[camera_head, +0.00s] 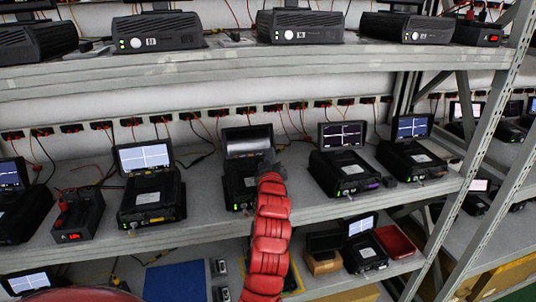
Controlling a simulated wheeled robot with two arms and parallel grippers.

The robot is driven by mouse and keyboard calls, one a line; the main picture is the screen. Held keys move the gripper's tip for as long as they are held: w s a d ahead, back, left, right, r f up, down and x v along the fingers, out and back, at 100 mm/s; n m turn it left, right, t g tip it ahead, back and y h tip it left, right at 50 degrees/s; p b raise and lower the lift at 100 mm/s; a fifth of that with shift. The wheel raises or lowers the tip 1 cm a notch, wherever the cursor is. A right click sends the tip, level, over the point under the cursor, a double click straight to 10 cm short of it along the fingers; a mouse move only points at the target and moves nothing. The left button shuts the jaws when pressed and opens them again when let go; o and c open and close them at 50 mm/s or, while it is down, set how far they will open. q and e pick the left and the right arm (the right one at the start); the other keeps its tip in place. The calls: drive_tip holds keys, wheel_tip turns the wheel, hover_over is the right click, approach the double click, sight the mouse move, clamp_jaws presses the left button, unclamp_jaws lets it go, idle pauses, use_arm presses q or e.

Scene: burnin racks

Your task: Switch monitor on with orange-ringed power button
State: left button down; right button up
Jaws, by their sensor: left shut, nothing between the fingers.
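A monitor (247,141) with a blank grey screen stands open on its black base unit (232,187), in the middle of the centre shelf. My left gripper (267,168), dark at the end of my red arm, is shut and empty in front of this unit. It covers the unit's right part; I cannot tell whether it touches. No orange-ringed button can be made out; the unit's front is partly hidden by my arm. Neighbouring monitors at left (144,156), right (342,135) and far right (411,127) show lit traces. My right gripper is not in view.
Black power units (157,32) line the upper shelf (200,68). The lower shelf holds a blue mat (175,282) and a red tray (394,243). A metal upright (483,140) stands at right.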

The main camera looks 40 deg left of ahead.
use_arm(q)
drive_tip(key=shift+w+a+f+b, duration=0.1)
drive_tip(key=shift+f+b, duration=0.1)
drive_tip(key=shift+b, duration=0.2)
drive_tip(key=shift+r, duration=0.1)
idle(0.4)
drive_tip(key=shift+s+d+r+b, duration=0.25)
drive_tip(key=shift+d+b, duration=0.05)
drive_tip(key=shift+d+r, duration=0.1)
drive_tip(key=shift+s, duration=0.1)
drive_tip(key=s+d+r+b, duration=0.1)
drive_tip(key=s+d+r, duration=0.2)
drive_tip(key=r, duration=0.1)
drive_tip(key=shift+d, duration=0.25)
drive_tip(key=shift+f, duration=0.1)
idle(0.4)
